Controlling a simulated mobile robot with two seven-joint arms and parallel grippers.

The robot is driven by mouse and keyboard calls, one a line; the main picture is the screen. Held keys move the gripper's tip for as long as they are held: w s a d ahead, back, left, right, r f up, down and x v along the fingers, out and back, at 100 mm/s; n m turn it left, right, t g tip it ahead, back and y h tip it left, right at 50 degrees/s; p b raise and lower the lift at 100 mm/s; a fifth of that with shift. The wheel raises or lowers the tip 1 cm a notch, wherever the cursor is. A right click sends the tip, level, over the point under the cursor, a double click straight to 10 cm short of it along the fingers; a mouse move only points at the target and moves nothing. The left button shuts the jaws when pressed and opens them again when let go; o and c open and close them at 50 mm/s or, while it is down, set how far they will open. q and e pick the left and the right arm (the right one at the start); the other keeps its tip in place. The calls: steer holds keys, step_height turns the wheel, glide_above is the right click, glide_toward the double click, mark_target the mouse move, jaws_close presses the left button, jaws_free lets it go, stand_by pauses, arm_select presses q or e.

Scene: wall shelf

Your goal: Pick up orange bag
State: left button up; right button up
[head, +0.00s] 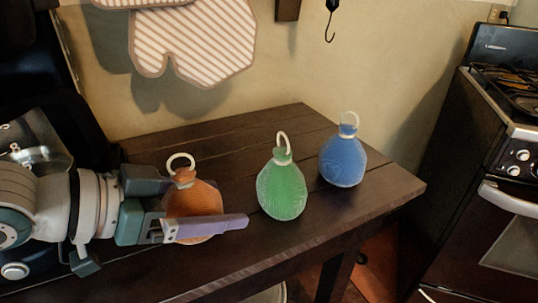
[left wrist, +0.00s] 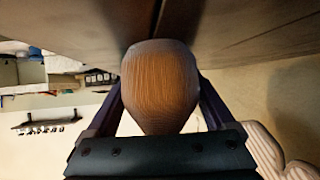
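The orange bag (head: 208,197) stands upright on the dark wooden table, with a pale ring on top. It is rounded and ribbed. My left gripper (head: 192,207) reaches in from the left with its fingers on either side of the bag. One purple finger crosses in front of its lower part; the far finger is mostly hidden behind it. In the left wrist view the orange bag (left wrist: 160,88) sits between the two fingers, close to both; I cannot tell whether they touch it. My right gripper is not in view.
A green bag (head: 282,192) and a blue bag (head: 343,162) stand to the right on the table (head: 330,214). A stove (head: 495,165) is at the far right. A striped oven mitt (head: 195,45) hangs on the wall behind. The table is clear between the orange and green bags.

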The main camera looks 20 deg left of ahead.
arm_select(q)
jaws_close()
stand_by(0.5)
steer(key=shift+r, duration=0.15)
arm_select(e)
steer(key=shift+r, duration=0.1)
